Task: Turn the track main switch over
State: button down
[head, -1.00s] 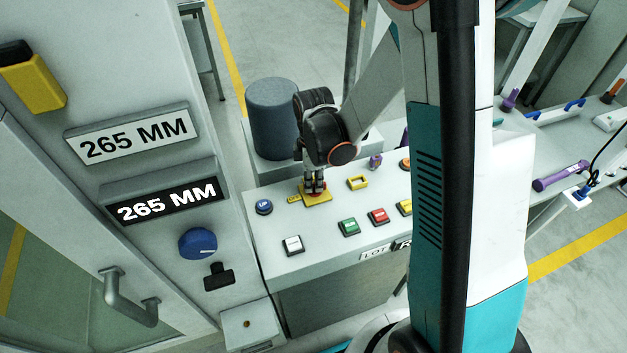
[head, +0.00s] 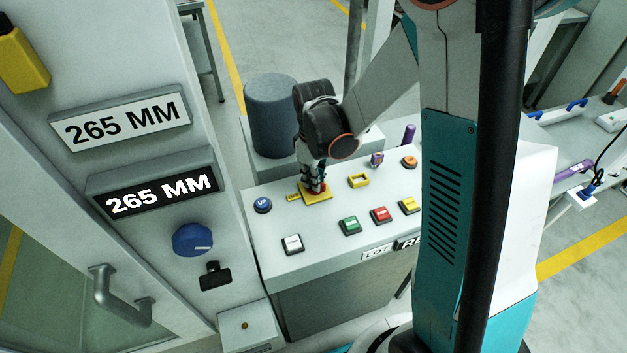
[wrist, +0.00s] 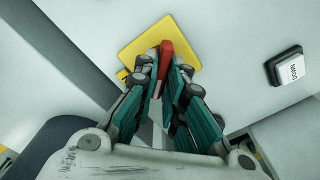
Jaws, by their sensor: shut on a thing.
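The main switch is a red handle (wrist: 168,52) on a square yellow plate (head: 325,197), set flat on the grey console top. The plate also shows in the wrist view (wrist: 137,45). My gripper (head: 315,187) points down over the plate, with its fingers shut on the red handle. In the wrist view my gripper (wrist: 164,68) has its fingertips on both sides of the handle, whose far end sticks out between them. The fingers hide the lower part of the handle.
A dark cylinder (head: 272,115) stands behind. A cabinet with a blue knob (head: 192,240) stands left.

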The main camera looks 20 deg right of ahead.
jog(key=m+b, duration=0.1)
jog(key=m, duration=0.3)
jog(key=shift+d+m, duration=0.1)
jog(key=shift+m, duration=0.2)
jog(key=shift+m+b, duration=0.45)
jog(key=shift+m, duration=1.45)
jog(key=c, duration=1.7)
grip_release()
notch_tip(320, 180, up, 12)
